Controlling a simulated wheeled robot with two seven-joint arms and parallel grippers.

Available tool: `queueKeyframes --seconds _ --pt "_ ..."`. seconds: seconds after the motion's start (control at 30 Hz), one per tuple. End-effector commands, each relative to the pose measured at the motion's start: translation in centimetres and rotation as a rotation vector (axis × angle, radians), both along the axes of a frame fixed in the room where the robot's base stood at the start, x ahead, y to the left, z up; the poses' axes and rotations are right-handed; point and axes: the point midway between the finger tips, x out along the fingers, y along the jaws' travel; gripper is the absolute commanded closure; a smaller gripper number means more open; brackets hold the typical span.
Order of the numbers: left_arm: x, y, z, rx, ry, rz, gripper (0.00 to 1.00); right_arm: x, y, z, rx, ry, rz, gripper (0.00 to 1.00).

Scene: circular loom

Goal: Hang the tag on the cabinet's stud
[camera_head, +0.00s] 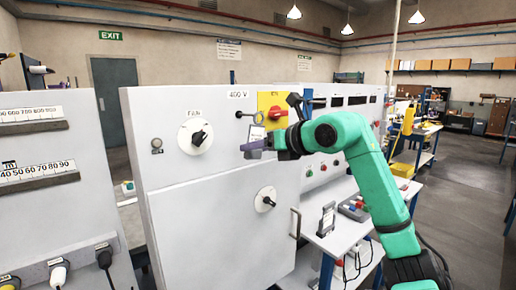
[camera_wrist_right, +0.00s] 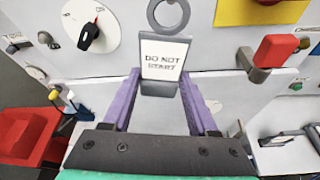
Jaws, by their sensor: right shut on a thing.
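The tag (camera_wrist_right: 163,58), a pale card with "DO NOT START" in a dark frame and a metal ring (camera_wrist_right: 168,13) on top, stands upright in the right wrist view. My right gripper (camera_wrist_right: 163,88) is shut on its lower dark part, a purple finger at each side. In the head view the gripper (camera_head: 251,146) is in front of the grey cabinet (camera_head: 210,225), between the FAN dial and the yellow plate; the tag's ring (camera_head: 257,118) shows above it. My left gripper is not in view.
The FAN dial (camera_head: 196,137) is left of the gripper. A lower dial (camera_head: 265,199) protrudes below. A white side table (camera_head: 340,238) stands right of the cabinet.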

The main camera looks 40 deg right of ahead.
Motion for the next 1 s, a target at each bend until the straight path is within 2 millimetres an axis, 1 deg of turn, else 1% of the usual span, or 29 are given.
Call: queueKeyframes --seconds 0.4,1.0 --pt "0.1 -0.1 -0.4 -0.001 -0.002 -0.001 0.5 0.0 -0.3 -0.2 -0.002 0.001 -0.001 1.0" --pt "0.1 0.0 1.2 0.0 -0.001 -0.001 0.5 1.6 -0.2 0.0 0.001 0.001 0.0 1.0"
